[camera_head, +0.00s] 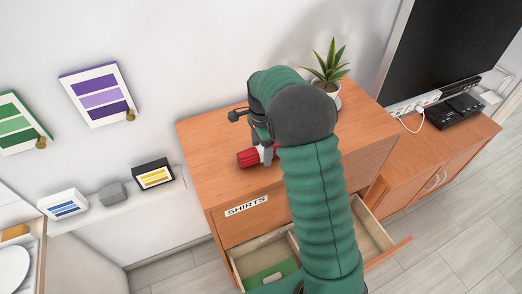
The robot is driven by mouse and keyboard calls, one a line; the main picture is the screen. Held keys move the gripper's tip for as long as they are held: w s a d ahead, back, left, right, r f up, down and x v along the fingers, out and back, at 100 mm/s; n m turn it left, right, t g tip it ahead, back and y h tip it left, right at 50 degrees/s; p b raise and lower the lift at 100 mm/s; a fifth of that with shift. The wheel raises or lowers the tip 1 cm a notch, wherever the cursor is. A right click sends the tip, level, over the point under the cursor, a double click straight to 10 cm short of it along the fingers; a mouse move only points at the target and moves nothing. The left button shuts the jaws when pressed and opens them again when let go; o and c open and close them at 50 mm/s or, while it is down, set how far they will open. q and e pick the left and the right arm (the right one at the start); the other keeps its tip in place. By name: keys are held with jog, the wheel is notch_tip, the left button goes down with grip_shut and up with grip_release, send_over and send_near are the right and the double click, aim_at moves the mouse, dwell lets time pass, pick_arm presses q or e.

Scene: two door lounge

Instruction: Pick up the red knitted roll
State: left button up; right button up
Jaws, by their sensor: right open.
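The red knitted roll (247,158) lies on the wooden dresser top (205,150), near its front edge above the SHIRTS label. My right arm reaches in from the bottom, and my right gripper (266,155) is at the roll's right part, with a finger in front of it. The gripper is open. The wrist hides much of the gripper and the right end of the roll, so I cannot tell whether the fingers touch it. My left gripper is out of view.
A potted plant (330,68) stands at the dresser's back right. An open drawer (240,262) juts out below, holding a green item (268,276). A wall shelf (115,208) with small boxes is at left. The dresser top's left side is clear.

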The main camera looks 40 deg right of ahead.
jog(key=shift+w+a+f, duration=0.1)
jog(key=shift+w, duration=0.25)
jog(key=c, duration=0.9)
jog(key=shift+s, duration=0.2)
jog(key=c, duration=0.6)
jog(key=shift+c, duration=0.2)
